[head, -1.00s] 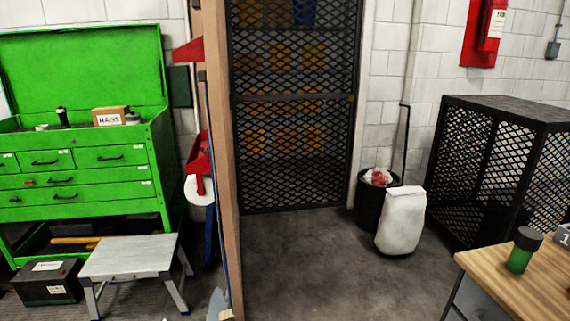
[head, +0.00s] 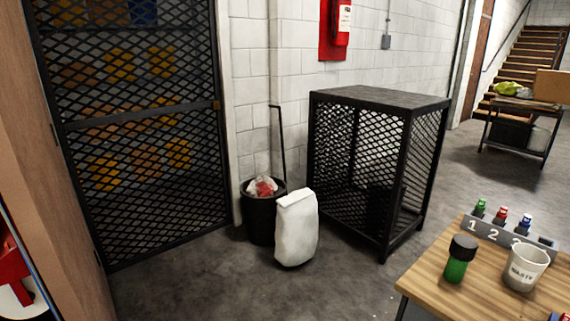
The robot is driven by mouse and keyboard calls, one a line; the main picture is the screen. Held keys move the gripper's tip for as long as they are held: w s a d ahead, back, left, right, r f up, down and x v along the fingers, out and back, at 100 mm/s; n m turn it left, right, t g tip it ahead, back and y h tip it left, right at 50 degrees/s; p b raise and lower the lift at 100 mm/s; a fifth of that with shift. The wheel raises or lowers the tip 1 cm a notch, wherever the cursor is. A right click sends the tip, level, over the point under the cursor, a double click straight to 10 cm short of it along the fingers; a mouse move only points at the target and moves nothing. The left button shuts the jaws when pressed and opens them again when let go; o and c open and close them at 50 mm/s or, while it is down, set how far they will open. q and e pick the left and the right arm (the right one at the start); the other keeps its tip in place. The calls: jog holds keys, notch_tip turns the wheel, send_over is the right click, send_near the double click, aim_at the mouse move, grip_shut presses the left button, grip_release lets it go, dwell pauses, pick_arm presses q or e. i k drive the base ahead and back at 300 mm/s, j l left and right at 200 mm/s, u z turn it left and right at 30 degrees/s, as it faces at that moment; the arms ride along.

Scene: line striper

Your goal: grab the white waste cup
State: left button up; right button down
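The white waste cup (head: 525,268) stands upright on the wooden table (head: 420,284) at the lower right of the head view. It has dark lettering on its side and its open top faces up. Neither of my grippers shows in the head view.
A green bottle with a black cap (head: 457,260) stands left of the cup. Behind them a grey numbered rack (head: 487,230) holds small green, red and blue bottles. A black mesh cage (head: 365,170), a black bin (head: 259,222) and a white sack (head: 296,230) stand on the floor beyond.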

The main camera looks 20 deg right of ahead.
aim_at(525, 264)
jog(key=i+z, duration=0.2)
jog(key=z, duration=0.25)
jog(key=i+j+z, duration=0.1)
jog(key=z, duration=0.4)
jog(key=i+j+z, duration=0.15)
jog(key=z, duration=0.3)
jog(key=i+j, duration=0.05)
jog(key=i, duration=0.05)
